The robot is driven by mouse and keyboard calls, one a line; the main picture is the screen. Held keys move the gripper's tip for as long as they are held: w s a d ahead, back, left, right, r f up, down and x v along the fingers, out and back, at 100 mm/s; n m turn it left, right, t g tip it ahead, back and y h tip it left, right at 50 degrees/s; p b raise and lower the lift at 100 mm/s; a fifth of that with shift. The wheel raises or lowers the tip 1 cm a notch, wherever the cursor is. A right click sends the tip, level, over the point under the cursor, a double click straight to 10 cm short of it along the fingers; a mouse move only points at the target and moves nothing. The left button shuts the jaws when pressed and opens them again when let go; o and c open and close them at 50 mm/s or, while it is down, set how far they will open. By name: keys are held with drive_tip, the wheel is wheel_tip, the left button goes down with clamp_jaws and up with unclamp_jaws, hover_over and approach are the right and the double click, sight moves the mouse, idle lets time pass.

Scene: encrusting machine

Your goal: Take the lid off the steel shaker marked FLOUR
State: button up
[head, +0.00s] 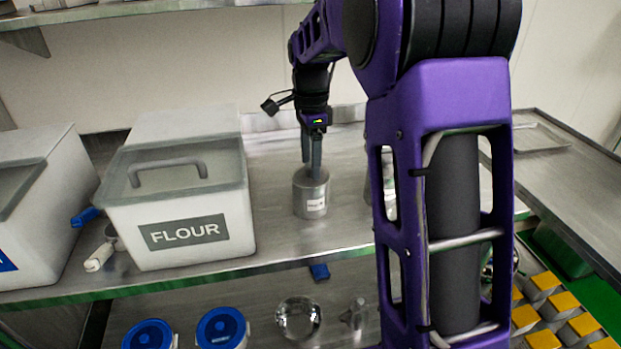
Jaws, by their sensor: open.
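A small steel shaker (311,198) stands upright on the steel shelf, right of the large FLOUR bin. It carries a small pale label with a reddish mark, too small to read. Its lid (302,177) is on top. My gripper (311,172) points straight down at the lid, with its fingers open and their tips at about lid height. I cannot tell whether the fingers touch the lid. My arm covers the area just right of the shaker, where another steel container partly shows.
A white bin marked FLOUR (190,213) with a handled clear lid stands to the left. A white-handled scoop (100,256) lies beside it. The steel shelf (268,240) is clear between bin and shaker. Blue-lidded tubs (222,329) and a glass bowl (298,318) are below.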

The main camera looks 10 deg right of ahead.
drive_tip(key=shift+f, duration=0.1)
clamp_jaws()
idle(0.4)
